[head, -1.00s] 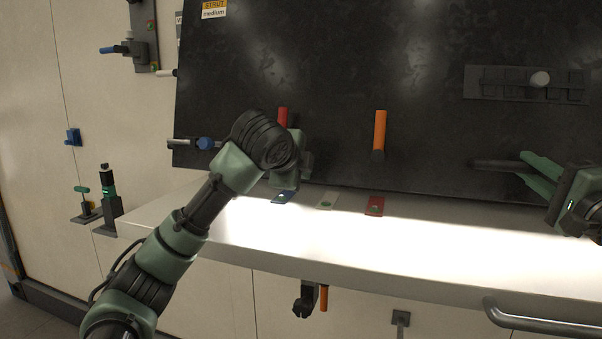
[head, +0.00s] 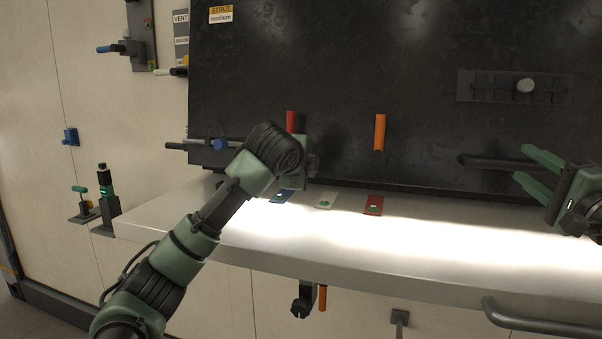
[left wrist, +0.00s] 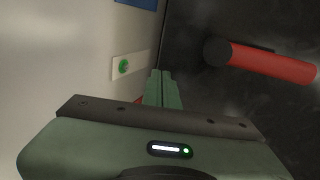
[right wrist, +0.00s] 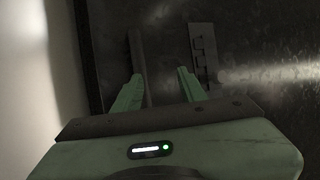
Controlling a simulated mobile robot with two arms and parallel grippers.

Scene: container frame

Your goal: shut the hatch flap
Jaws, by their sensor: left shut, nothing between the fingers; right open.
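The hatch flap, a large dark panel (head: 330,75), stands behind a brightly lit pale ledge (head: 450,240). A dark bar handle (head: 490,162) is on its lower right. My left gripper (left wrist: 163,75) is shut and empty, its fingertips by the seam between ledge and panel; my own wrist largely hides it in the head view. My right gripper (head: 530,163) is open in front of the panel, by the bar handle. In the right wrist view the bar (right wrist: 138,60) shows close to the left finger; I cannot tell whether it lies between the fingers.
A red handle (head: 291,121) and an orange handle (head: 380,132) stick out from the panel. Blue (head: 281,196), white (head: 325,200) and red (head: 373,206) plates lie on the ledge. A blue-knobbed lever (head: 219,144) is at left; a metal rail (head: 550,325) is below right.

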